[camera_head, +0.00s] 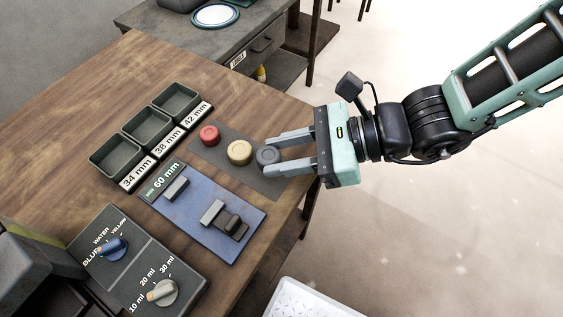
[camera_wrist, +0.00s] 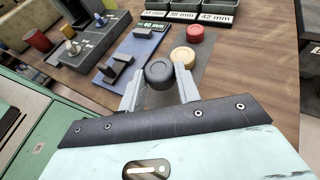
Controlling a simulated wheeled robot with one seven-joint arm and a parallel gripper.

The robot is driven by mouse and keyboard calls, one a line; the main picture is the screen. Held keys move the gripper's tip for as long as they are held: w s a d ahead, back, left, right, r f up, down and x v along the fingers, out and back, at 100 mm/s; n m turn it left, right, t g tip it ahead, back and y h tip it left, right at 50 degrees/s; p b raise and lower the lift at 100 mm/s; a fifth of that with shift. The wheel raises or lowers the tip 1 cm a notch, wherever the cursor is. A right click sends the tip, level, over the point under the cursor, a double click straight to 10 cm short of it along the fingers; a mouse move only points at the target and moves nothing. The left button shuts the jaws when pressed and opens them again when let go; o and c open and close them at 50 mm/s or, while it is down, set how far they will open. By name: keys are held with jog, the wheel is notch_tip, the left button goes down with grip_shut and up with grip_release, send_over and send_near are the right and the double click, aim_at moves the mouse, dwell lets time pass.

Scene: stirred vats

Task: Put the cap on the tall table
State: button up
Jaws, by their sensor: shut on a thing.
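A dark grey round cap (camera_head: 267,156) is between the fingers of my gripper (camera_head: 275,153), at the right end of a dark mat on the wooden table. In the wrist view the same cap (camera_wrist: 159,73) sits between the two grey fingertips of my gripper (camera_wrist: 160,82), which are shut on it. A yellow cap (camera_head: 239,152) and a red cap (camera_head: 209,135) lie on the mat beside it. I cannot tell whether the grey cap touches the mat. Which table is the tall one is not marked; the wooden table (camera_head: 90,85) and a grey table (camera_head: 165,25) both show.
Three bins labelled 34 mm (camera_head: 116,158), 38 mm (camera_head: 147,127) and 42 mm (camera_head: 176,101) line the mat's left. A blue 60 mm gauge board (camera_head: 190,215) and a knob panel (camera_head: 135,262) lie in front. A white tray (camera_head: 300,300) is low at the bottom. A plate (camera_head: 215,15) rests on the grey table.

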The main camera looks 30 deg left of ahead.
jog(key=shift+f, duration=1.9)
jog(key=shift+f+b, duration=0.15)
jog(key=shift+b, duration=0.15)
jog(key=o, duration=0.9)
